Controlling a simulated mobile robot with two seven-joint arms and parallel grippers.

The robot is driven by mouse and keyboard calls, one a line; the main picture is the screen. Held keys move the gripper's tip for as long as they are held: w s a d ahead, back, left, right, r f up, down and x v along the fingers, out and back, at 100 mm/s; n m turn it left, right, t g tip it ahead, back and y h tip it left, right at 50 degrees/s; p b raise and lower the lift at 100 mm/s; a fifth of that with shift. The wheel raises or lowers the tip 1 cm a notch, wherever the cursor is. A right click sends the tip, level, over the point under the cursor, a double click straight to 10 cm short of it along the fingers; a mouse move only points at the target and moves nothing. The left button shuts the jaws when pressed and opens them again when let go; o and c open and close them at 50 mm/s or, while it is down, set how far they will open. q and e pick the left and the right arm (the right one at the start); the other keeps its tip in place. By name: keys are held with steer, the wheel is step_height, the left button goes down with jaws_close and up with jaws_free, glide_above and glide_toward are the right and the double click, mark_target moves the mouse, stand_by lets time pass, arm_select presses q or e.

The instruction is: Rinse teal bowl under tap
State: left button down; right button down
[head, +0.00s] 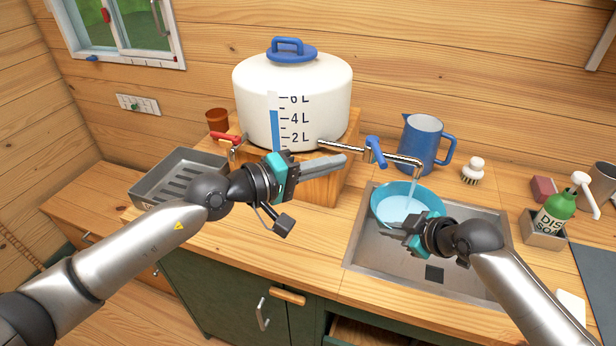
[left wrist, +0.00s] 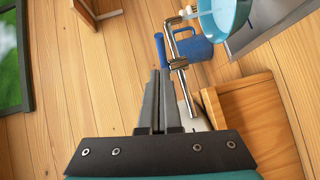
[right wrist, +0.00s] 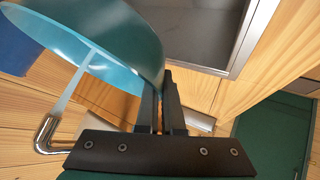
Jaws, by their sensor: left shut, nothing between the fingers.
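The teal bowl (head: 378,207) is tilted under the spout of the metal tap (head: 350,148), over the sink (head: 365,250). A stream of water (head: 412,190) runs from the spout into it, and pale water shows inside. My right gripper (head: 393,232) is shut on the bowl's near rim; the bowl wall (right wrist: 120,35) meets its fingers in the right wrist view. My left gripper (head: 338,163) is shut and empty, in front of the white tank and left of the tap's blue lever (head: 375,151). The tap pipe (left wrist: 178,75) lies ahead of its fingers in the left wrist view.
The white water tank (head: 300,95) stands on a wooden stand behind my left gripper. A blue pitcher (head: 424,142) and a brush (head: 472,170) are behind the sink. A soap bottle (head: 556,212) stands right. A metal drying rack (head: 180,170) is left.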

arm_select(q)
steer(key=s+a, duration=0.4)
steer(key=s, duration=0.1)
step_height(320, 180, up, 8)
steer(key=m+g+y, duration=0.5)
steer(key=m+g, duration=0.3)
steer(key=m, duration=1.4)
glide_above(377, 152)
steer(key=s+a, duration=0.1)
steer(key=a, duration=0.1)
steer(key=shift+w+d+f, duration=0.1)
steer(key=shift+d+f, duration=0.4)
steer(key=shift+f, duration=0.75)
steer(key=shift+d+f, duration=0.5)
steer(key=shift+f, duration=0.8)
steer(key=shift+w+d+f, duration=0.1)
steer(key=shift+d+f, duration=0.4)
steer(key=shift+f, duration=0.75)
